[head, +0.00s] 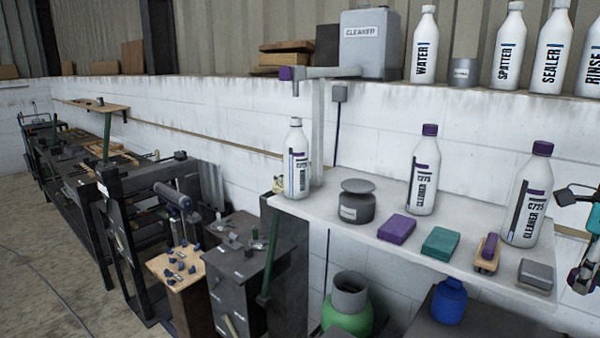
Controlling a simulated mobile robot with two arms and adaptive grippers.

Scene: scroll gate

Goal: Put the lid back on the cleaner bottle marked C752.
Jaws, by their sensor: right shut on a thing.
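Three white cleaner bottles stand on the white shelf (345,212). The left bottle (297,165) has a pale top and no purple lid; its code is too small to read. The middle bottle (424,175) and the right bottle (527,205) wear purple lids. The right one's code looks like C725; the middle one's is unclear. My right gripper (566,193) is at the right edge, just right of the right bottle, and partly cut off. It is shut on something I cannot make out. No loose lid is clearly visible. My left gripper is out of view.
A grey pot (357,203), purple block (397,229), teal block (440,241), brush (488,254) and grey block (537,275) sit along the shelf. A grey post (318,130) with a purple-ended arm rises behind the left bottle. More bottles line the upper ledge.

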